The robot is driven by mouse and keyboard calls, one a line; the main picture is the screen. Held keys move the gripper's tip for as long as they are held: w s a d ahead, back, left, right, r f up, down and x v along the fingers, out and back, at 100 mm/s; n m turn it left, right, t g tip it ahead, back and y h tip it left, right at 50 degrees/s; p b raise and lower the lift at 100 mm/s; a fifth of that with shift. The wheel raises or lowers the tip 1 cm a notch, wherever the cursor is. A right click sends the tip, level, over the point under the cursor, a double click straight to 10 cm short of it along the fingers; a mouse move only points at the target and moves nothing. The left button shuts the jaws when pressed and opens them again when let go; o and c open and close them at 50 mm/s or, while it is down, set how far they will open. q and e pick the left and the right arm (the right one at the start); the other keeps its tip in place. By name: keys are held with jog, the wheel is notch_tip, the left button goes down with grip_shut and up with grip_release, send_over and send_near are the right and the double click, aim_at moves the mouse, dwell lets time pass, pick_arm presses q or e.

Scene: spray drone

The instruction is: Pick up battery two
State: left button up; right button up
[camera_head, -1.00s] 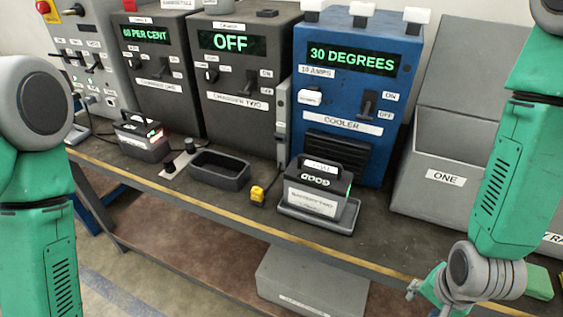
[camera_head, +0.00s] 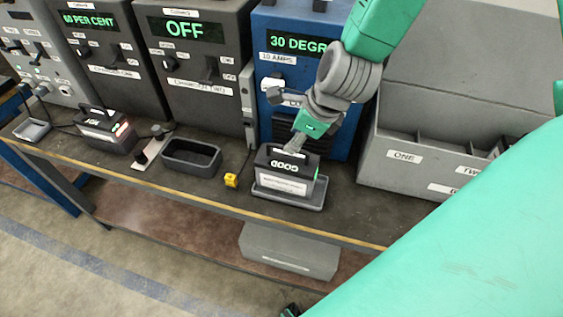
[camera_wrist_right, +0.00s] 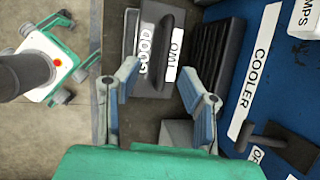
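Battery two (camera_head: 282,185) is a dark block with a handle, a white label and an upside-down "GOOD" tag. It sits upright in a grey tray (camera_head: 314,203) in front of the blue cooler. My right gripper (camera_head: 295,146) is just above its handle, partly hiding the top. In the right wrist view, the fingers (camera_wrist_right: 159,76) are spread apart, and battery two (camera_wrist_right: 152,80) shows beyond and between them, with "GOOD" and "TWO" labels. Nothing is held, and contact with the handle cannot be told. My left gripper is not clearly visible.
The blue cooler (camera_head: 274,73) stands right behind battery two. An empty black tray (camera_head: 191,158), a yellow plug (camera_head: 231,180) and another battery (camera_head: 106,132) lie to the left. A grey compartment bin (camera_head: 402,173) stands to the right. The bench edge (camera_head: 215,206) runs in front.

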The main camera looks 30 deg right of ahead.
aim_at(287, 167)
jog(key=shift+w+f, duration=0.25)
jog(key=shift+f, duration=0.35)
jog(key=shift+w+d+f, duration=0.15)
jog(key=shift+d+f, duration=0.25)
jog(key=x, duration=0.4)
jog(key=shift+w+d+f, duration=0.1)
jog(key=shift+d+f, duration=0.1)
jog(key=shift+d, duration=0.1)
jog(key=shift+w+a+f, duration=0.15)
jog(key=shift+a+f, duration=0.05)
jog(key=shift+a, duration=0.05)
jog(key=shift+w+a, duration=0.1)
jog(key=shift+a, duration=0.15)
jog(key=shift+a+r, duration=0.1)
jog(key=shift+a, duration=0.15)
jog(key=c, duration=0.7)
jog(key=shift+d, duration=0.15)
grip_shut()
jog(key=shift+d, duration=0.4)
